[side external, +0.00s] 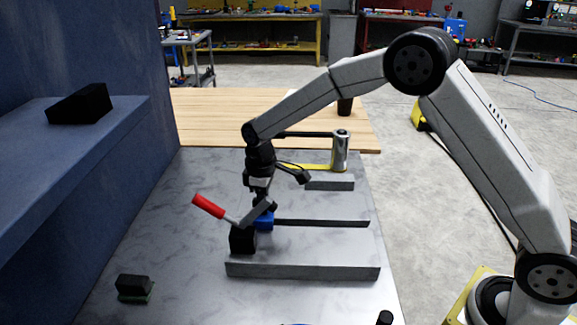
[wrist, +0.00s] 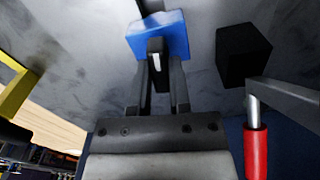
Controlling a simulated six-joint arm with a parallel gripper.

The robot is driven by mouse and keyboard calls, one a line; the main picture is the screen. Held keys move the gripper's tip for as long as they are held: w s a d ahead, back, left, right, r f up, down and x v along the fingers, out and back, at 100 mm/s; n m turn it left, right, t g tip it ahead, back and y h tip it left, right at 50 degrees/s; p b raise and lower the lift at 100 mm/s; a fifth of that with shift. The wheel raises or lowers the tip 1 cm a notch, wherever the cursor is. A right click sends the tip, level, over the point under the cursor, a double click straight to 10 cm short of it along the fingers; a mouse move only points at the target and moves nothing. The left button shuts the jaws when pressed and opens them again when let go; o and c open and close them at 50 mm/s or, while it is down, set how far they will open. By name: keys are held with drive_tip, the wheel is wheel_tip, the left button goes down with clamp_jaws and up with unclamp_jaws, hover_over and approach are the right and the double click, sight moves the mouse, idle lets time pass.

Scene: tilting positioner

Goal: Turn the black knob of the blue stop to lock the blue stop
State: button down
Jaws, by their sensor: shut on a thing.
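The blue stop (side external: 264,221) sits at the left end of a dark rail (side external: 322,223) on the grey metal plate. It also shows at the top of the wrist view (wrist: 172,36). Its black knob (wrist: 155,46) stands between my fingertips. My gripper (wrist: 158,66) points down at the stop and is shut on the knob, with one finger on each side. In the side view my gripper (side external: 263,203) hides the knob. The knob's turn angle cannot be told.
A clamp lever with a red handle (side external: 208,206) and a black block (side external: 242,240) stand close left of the stop. A grey bar (side external: 302,271) lies in front. A silver cylinder (side external: 340,150) stands behind. A small black block (side external: 133,284) lies front left; open plate surrounds it.

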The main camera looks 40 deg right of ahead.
drive_tip(key=m, duration=0.8)
drive_tip(key=shift+m, duration=0.4)
drive_tip(key=shift+r, duration=0.1)
drive_tip(key=c, duration=0.6)
unclamp_jaws()
drive_tip(key=shift+o, duration=0.2)
drive_tip(key=shift+r, duration=3.9)
